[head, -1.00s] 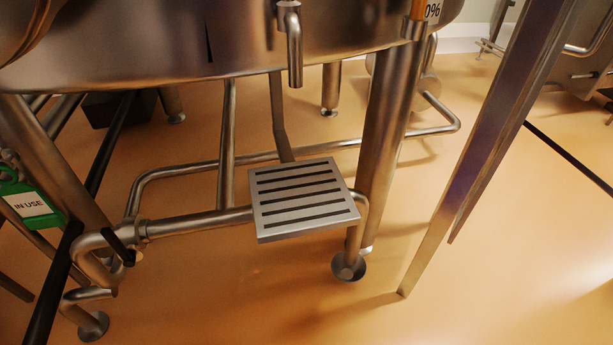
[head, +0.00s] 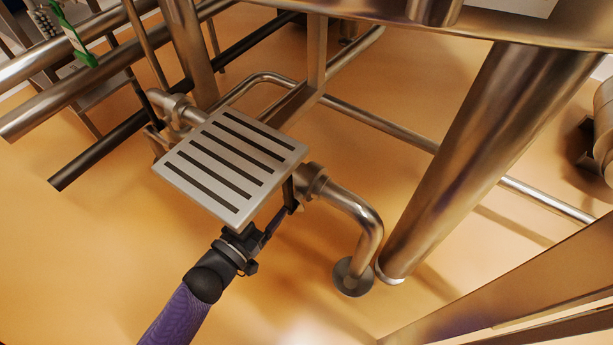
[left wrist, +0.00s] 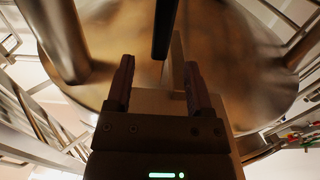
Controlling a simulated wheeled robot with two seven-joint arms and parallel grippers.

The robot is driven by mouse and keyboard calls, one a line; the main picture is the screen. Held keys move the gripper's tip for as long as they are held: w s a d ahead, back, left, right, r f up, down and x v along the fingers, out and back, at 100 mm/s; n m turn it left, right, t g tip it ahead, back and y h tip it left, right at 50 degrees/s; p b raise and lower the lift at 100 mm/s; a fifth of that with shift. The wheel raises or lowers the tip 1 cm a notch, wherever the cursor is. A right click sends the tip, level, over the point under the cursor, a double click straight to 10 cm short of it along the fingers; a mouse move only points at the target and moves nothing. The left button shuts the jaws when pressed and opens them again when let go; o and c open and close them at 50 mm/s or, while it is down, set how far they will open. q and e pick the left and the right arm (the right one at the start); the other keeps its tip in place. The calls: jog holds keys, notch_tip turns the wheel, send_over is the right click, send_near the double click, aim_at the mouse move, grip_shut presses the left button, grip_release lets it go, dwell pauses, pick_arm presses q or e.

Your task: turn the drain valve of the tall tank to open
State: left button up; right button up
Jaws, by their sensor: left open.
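The tall tank (head: 560,22) shows only its lower edge at the top right of the head view. Below it a steel pipe (head: 345,200) bends down beside a thick leg. My left gripper (head: 284,214) reaches up under the front right corner of the slotted plate, close to a short dark upright bar (head: 289,192) by the pipe flange. This bar looks like the drain valve's handle; the valve body is mostly hidden by the plate. In the left wrist view a dark bar (left wrist: 165,28) stands ahead, in line with the gap between the open fingers (left wrist: 158,72). Contact cannot be told.
The slotted steel plate (head: 232,165) lies right above my left gripper. A thick tank leg (head: 490,150) stands at the right, with a steel beam (head: 520,280) below. The floor (head: 90,260) is clear at the lower left.

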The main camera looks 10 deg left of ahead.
aim_at(284, 188)
pick_arm(q)
jog(key=b+x, duration=0.1)
jog(key=x, duration=0.1)
jog(key=b+x, duration=0.1)
jog(key=x, duration=0.2)
jog(key=b+x, duration=0.1)
jog(key=x, duration=0.2)
jog(key=shift+w+f, duration=0.1)
jog(key=shift+f, duration=0.2)
jog(key=shift+w+d+r, duration=0.1)
jog(key=shift+w, duration=0.3)
pick_arm(e)
jog(key=f, duration=0.1)
jog(key=s+f, duration=0.1)
jog(key=f, duration=0.1)
jog(key=shift+s+a, duration=0.25)
jog(key=shift+s, duration=0.1)
pick_arm(q)
jog(key=shift+c, duration=0.9)
jog(key=c, duration=0.7)
grip_shut()
pick_arm(e)
jog(key=shift+w+d, duration=0.15)
jog(key=shift+w, duration=0.05)
jog(key=shift+a, duration=0.35)
jog(key=shift+s+d, duration=0.1)
jog(key=shift+d, duration=0.25)
